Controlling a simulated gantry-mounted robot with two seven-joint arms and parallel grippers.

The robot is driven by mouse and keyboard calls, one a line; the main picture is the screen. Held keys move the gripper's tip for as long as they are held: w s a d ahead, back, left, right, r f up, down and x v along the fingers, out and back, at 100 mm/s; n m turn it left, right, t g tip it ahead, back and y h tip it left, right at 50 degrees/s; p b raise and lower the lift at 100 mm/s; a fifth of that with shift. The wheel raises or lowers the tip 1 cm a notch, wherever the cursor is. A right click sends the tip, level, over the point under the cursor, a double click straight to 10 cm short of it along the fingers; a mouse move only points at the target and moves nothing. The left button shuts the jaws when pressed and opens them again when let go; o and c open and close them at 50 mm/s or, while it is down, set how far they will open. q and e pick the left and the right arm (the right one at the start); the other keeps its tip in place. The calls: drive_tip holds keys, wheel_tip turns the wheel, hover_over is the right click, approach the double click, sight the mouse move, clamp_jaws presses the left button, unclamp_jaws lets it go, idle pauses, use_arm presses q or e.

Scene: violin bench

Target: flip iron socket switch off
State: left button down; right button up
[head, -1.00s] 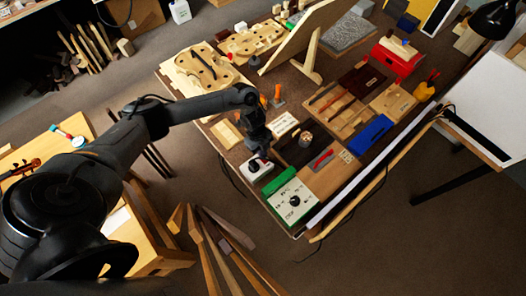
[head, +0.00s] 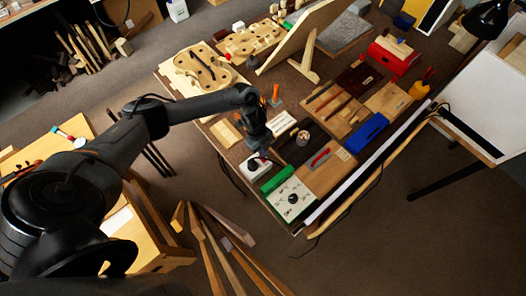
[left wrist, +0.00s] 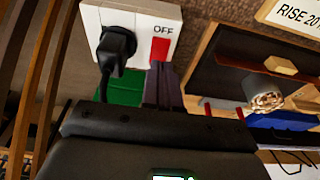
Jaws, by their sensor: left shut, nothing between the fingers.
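The white socket (head: 252,169) sits near the left edge of the bench, partly behind my gripper in the head view. In the left wrist view the socket (left wrist: 143,15) has a black plug (left wrist: 115,46) in it, a red switch face (left wrist: 160,49) and the word OFF above the red. My left gripper (head: 264,152) is shut and empty over the socket. Its fingertips (left wrist: 163,68) show just below the red switch face in the left wrist view. I cannot tell whether they touch it. My right gripper is not in view.
A green block (head: 279,180) lies beside the socket, and a white-topped box with a black dial (head: 292,199) stands beyond it at the bench corner. A wooden box with dark contents (head: 299,150) is to the right. Violin plates (head: 200,68) lie farther back.

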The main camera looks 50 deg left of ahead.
use_arm(q)
drive_tip(key=p+v, duration=0.2)
drive_tip(key=v, duration=0.1)
drive_tip(key=shift+d+r, duration=0.15)
drive_tip(key=shift+d, duration=0.05)
drive_tip(key=a+r, duration=0.4)
drive_tip(key=r, duration=0.4)
drive_tip(key=shift+a, duration=0.3)
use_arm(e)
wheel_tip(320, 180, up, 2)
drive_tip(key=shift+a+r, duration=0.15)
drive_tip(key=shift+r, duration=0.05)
use_arm(q)
drive_tip(key=shift+w+r, duration=0.1)
